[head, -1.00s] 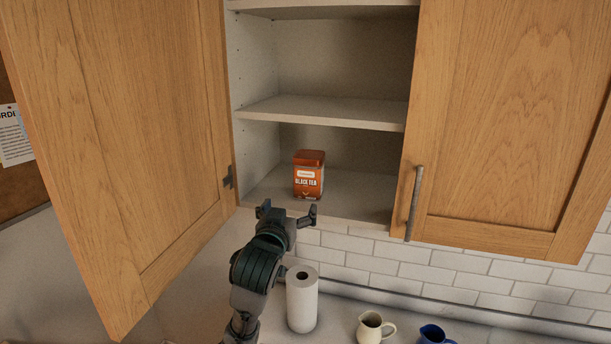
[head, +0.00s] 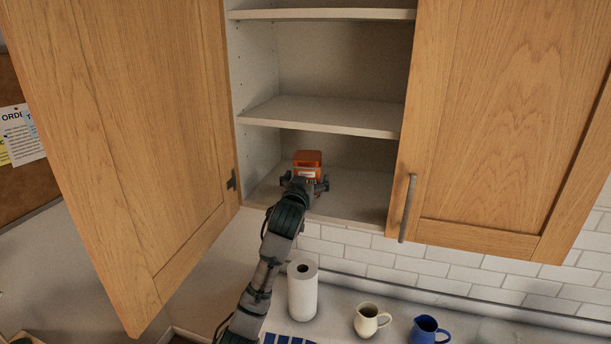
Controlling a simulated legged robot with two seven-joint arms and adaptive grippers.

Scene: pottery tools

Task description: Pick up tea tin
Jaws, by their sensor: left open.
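The orange tea tin (head: 308,158) stands upright on the bottom shelf of the open cabinet, near its left side. My left gripper (head: 306,180) is open at the front of the tin, with one finger to each side of it in the picture. The gripper and wrist hide the tin's lower part, so I cannot tell whether the fingers touch it. My right gripper is not in view.
The cabinet's left door (head: 125,150) stands open; the right door (head: 500,130) is shut. A middle shelf (head: 330,115) is above the tin. The bottom shelf (head: 360,200) is clear to the right. A paper towel roll (head: 302,292), cream pitcher (head: 368,322) and blue pitcher (head: 424,332) stand on the counter below.

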